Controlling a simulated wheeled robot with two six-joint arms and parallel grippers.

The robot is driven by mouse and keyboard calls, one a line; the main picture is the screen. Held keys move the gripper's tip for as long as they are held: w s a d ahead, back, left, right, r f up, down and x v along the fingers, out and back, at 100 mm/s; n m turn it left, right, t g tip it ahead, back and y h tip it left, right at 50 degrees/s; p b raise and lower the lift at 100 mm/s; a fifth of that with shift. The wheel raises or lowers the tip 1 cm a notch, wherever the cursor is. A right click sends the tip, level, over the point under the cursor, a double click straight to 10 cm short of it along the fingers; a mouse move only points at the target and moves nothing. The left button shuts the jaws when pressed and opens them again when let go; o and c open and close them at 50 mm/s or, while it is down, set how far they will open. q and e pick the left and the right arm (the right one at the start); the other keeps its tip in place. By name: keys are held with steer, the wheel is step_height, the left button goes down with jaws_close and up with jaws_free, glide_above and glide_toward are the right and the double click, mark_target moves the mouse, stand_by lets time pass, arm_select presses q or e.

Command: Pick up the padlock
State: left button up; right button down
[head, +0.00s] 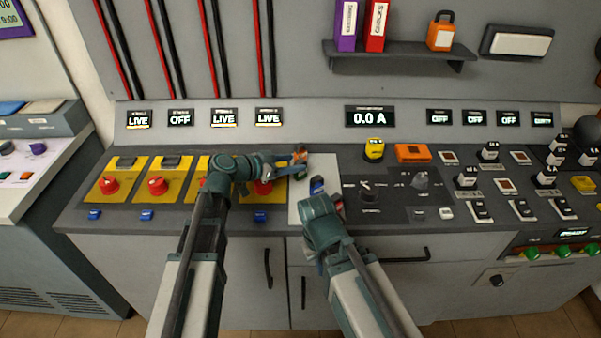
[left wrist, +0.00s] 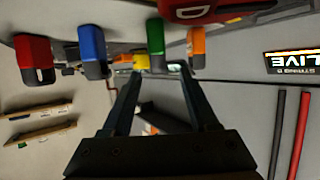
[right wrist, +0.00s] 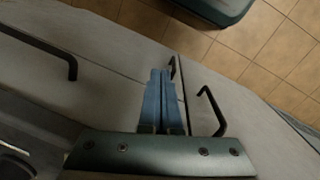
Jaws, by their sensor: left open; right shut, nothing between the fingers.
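An orange body with a looped top and a pale label, shaped like a padlock (head: 441,36), stands on the wall shelf, away from both grippers. Small dark-ended blocks stand on the console's pale panel: red (left wrist: 34,60), blue (left wrist: 92,50), green (left wrist: 155,42) and orange (left wrist: 196,45); I cannot tell whether these are padlocks too. My left gripper (head: 300,165) is open and empty at the green and orange blocks; in the left wrist view its fingertips (left wrist: 162,72) lie either side of the green block. My right gripper (right wrist: 164,100) is shut and empty, low before the cabinet front.
The shelf (head: 400,50) also holds a purple binder (head: 346,25) and a red binder (head: 376,25). Red knobs on yellow plates (head: 110,186) lie under the left arm. Switches and a yellow button (head: 374,149) fill the console's right. Cabinet handles (head: 268,268) jut out below.

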mark_target(297, 162)
arm_select(q)
steer(key=b+x, duration=0.1)
steer(key=x, duration=0.3)
steer(key=shift+s+a, duration=0.1)
jaws_close()
